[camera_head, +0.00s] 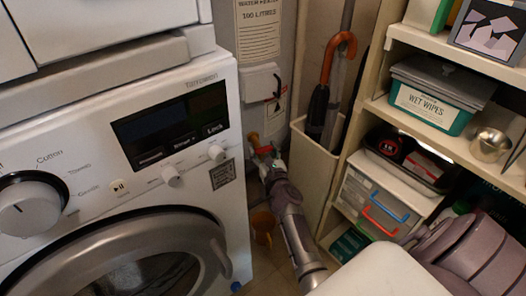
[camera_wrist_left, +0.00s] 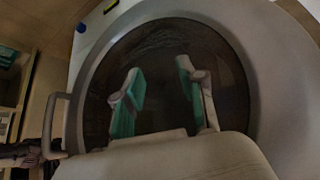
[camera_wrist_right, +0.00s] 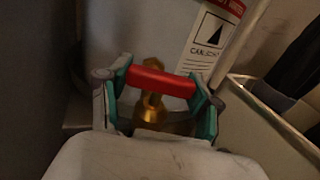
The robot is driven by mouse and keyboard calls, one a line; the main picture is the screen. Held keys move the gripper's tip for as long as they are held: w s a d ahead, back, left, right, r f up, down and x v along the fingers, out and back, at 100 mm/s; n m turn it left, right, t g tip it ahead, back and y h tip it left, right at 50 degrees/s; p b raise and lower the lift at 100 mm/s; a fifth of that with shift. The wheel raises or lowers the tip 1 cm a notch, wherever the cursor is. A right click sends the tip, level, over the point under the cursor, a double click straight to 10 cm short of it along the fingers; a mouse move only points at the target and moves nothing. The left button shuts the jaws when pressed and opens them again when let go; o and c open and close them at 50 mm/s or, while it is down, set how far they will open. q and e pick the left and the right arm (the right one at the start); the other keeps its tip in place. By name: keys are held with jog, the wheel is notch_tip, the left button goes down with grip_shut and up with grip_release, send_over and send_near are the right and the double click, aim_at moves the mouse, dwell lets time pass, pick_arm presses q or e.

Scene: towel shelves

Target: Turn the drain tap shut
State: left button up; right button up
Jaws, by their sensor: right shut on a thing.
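The drain tap shows in the right wrist view as a brass body (camera_wrist_right: 152,108) with a red bar handle (camera_wrist_right: 160,80) across its top. My right gripper (camera_wrist_right: 160,88) is shut on the red handle, with a teal-padded finger at each end of it. In the head view my right gripper (camera_head: 262,152) is low between the washing machine and the shelves; it largely hides the tap there. My left gripper (camera_wrist_left: 158,75) is open and empty in front of the washing machine's round door (camera_wrist_left: 225,75). It does not show in the head view.
The washing machine (camera_head: 235,200) stands close on the left. A cream bin (camera_head: 315,160) with umbrellas stands right of the tap, beside loaded shelves (camera_head: 430,125). An orange jug (camera_head: 263,225) is below the tap. A labelled water heater (camera_head: 258,45) is above.

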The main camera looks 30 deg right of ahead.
jog(key=o, duration=1.2)
jog(key=shift+c, duration=0.2)
jog(key=v, duration=0.7)
jog(key=shift+s, duration=0.3)
jog(key=shift+a+r, duration=0.1)
